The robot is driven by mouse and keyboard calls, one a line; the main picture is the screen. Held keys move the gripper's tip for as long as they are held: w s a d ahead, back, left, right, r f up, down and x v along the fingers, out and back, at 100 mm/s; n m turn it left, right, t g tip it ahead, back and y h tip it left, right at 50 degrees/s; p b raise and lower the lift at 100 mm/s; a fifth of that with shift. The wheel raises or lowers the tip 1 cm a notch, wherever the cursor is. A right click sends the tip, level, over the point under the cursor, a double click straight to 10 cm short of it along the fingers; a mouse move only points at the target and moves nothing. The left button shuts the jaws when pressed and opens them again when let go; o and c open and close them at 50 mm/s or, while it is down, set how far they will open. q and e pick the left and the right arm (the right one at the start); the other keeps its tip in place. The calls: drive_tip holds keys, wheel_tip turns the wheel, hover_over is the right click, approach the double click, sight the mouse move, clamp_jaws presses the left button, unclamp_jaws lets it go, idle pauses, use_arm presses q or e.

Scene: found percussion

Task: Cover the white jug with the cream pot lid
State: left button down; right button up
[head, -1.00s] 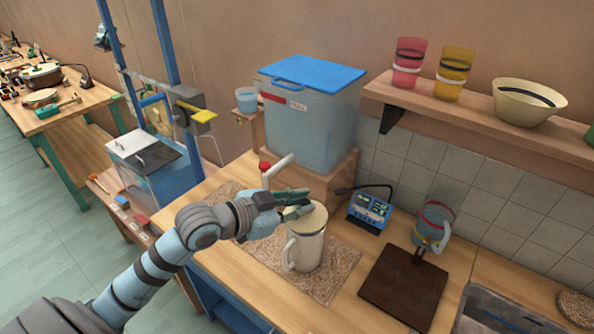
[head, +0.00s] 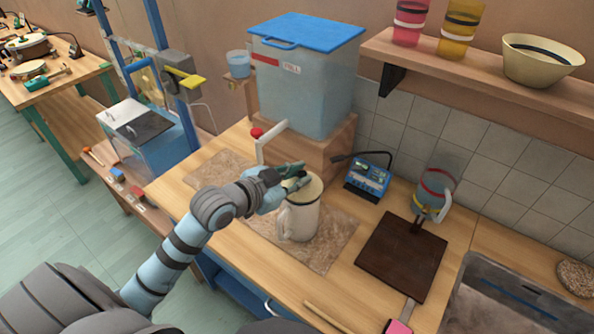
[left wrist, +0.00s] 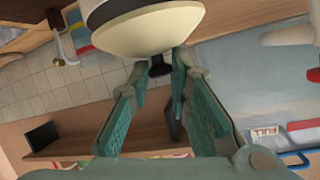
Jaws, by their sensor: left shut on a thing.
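The white jug (head: 298,222) stands upright on the speckled mat, its handle toward the left front. The cream pot lid (head: 309,191) is over the jug's mouth, roughly level; I cannot tell whether it rests fully on the rim. My left gripper (head: 297,181) reaches in from the left above the lid. In the left wrist view, the lid (left wrist: 140,35) fills the top, and its dark knob (left wrist: 160,68) is between my fingertips, so the gripper is shut on the lid's knob. My right gripper is not in view.
A blue-lidded tank (head: 305,85) stands on a wooden box behind the jug, with a red-knobbed white lever (head: 268,142) beside it. A blue device (head: 368,175), a blue jug (head: 432,192) and a dark board (head: 402,255) are to the right. A sink (head: 500,295) lies beyond.

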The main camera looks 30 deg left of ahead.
use_arm(q)
drive_tip(key=shift+s, duration=0.2)
drive_tip(key=shift+f, duration=0.55)
drive_tip(key=c, duration=1.4)
unclamp_jaws()
drive_tip(key=shift+s+a, duration=0.15)
drive_tip(key=shift+s, duration=0.05)
drive_tip(key=v, duration=0.7)
drive_tip(key=shift+r, duration=0.15)
